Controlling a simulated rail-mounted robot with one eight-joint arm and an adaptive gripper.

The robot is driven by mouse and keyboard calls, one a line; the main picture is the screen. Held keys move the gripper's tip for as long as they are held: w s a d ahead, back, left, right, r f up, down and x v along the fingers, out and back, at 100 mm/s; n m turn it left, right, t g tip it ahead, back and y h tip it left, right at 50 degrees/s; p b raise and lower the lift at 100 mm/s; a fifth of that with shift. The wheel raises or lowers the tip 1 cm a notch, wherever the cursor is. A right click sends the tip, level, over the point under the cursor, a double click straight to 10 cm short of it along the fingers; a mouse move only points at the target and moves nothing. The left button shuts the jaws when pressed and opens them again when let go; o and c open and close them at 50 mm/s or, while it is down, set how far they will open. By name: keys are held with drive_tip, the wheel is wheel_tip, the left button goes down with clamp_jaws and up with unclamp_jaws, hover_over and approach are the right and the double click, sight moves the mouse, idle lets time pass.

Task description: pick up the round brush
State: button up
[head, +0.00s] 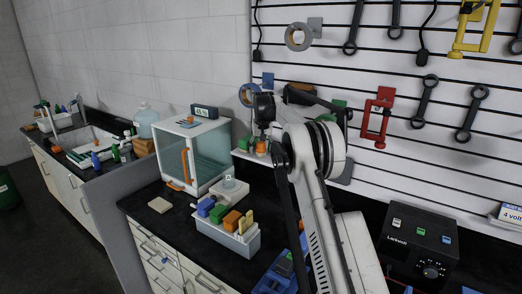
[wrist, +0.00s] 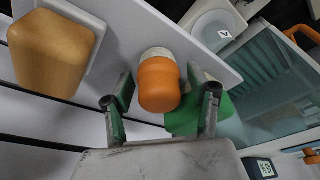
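A rounded orange piece with a cream-white end (wrist: 158,82), which looks like the round brush, lies on a pale shelf (wrist: 200,52) in the wrist view. My gripper (wrist: 165,88) is open, with one finger on each side of the orange piece and a visible gap to both. Whether it touches the piece anywhere I cannot tell. In the head view the orange piece (head: 261,147) is small, on the wall shelf just below the dark end of my arm. My fingers are hard to make out there.
A tan wooden block (wrist: 50,50) lies on the shelf to the left. A green item (wrist: 185,122) sits close behind the right finger. A glass-sided balance case (head: 205,150) stands left of the shelf. A grey bin (head: 228,240) of coloured items is on the black bench.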

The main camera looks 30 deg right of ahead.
sight(260, 142)
drive_tip(key=c, duration=1.1)
drive_tip(key=shift+r, duration=0.15)
drive_tip(key=shift+r, duration=0.55)
drive_tip(key=b+v, duration=0.1)
drive_tip(key=v, duration=0.2)
drive_tip(key=shift+w+a+r, duration=0.1)
drive_tip(key=shift+w+a, duration=0.1)
drive_tip(key=s+a+r+b, duration=0.1)
drive_tip(key=s+a+r, duration=0.1)
drive_tip(key=a, duration=0.1)
drive_tip(key=s+a+r+b, duration=0.1)
drive_tip(key=s+a+r, duration=0.1)
drive_tip(key=a, duration=0.1)
drive_tip(key=s+a+r+b, duration=0.1)
drive_tip(key=s+a+r, duration=0.1)
drive_tip(key=a, duration=0.1)
drive_tip(key=shift+r, duration=0.3)
drive_tip(key=o, duration=0.4)
drive_tip(key=shift+c, duration=1.2)
